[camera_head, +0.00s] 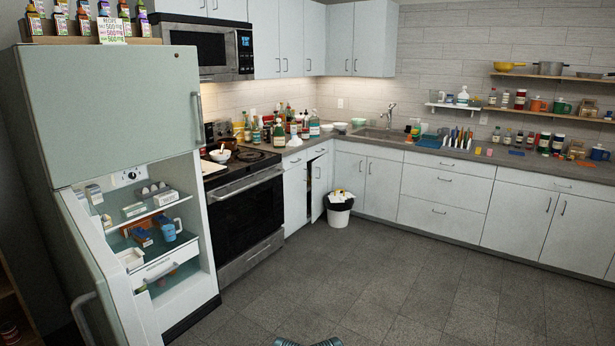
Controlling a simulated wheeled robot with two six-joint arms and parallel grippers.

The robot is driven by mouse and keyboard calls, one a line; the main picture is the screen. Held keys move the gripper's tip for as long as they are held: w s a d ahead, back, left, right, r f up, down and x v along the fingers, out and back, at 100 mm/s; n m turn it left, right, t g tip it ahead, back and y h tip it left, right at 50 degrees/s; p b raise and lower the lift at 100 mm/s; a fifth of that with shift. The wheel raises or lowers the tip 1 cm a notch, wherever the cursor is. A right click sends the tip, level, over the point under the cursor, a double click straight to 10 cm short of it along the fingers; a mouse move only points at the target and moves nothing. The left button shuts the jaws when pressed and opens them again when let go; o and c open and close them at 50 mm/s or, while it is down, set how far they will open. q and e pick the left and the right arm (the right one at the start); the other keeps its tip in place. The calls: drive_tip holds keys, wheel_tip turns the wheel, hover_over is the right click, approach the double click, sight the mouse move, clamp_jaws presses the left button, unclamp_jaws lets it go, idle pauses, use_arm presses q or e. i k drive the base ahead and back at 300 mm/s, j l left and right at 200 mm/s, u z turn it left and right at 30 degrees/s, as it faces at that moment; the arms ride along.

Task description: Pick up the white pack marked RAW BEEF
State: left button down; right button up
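The fridge (116,112) stands at the left with its lower door (85,262) open toward me. Inside are small white packs: one on the upper shelf (134,209), one beside it (165,198), and one standing at the upper left (94,194). A white container (131,258) sits lower down. Their print is too small to read, so I cannot tell which, if any, is marked RAW BEEF. Neither of my grippers is recognisable in view.
The open fridge door juts out at the lower left. The stove (246,205) stands right of the fridge, with a white bowl (220,156) on it. A white bin (340,203) stands by an ajar cabinet door (317,187). The tiled floor (400,270) is clear.

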sight(160, 199)
drive_tip(key=u, duration=1.75)
drive_tip(key=i+u, duration=0.2)
drive_tip(key=i, duration=0.35)
drive_tip(key=i+u, duration=0.35)
drive_tip(key=i, duration=0.15)
drive_tip(key=i+l+u, duration=0.15)
drive_tip(key=i+u, duration=0.2)
drive_tip(key=i, duration=0.2)
drive_tip(key=i+u, duration=0.35)
drive_tip(key=i, duration=0.85)
drive_tip(key=i+z, duration=0.15)
drive_tip(key=z, duration=3)
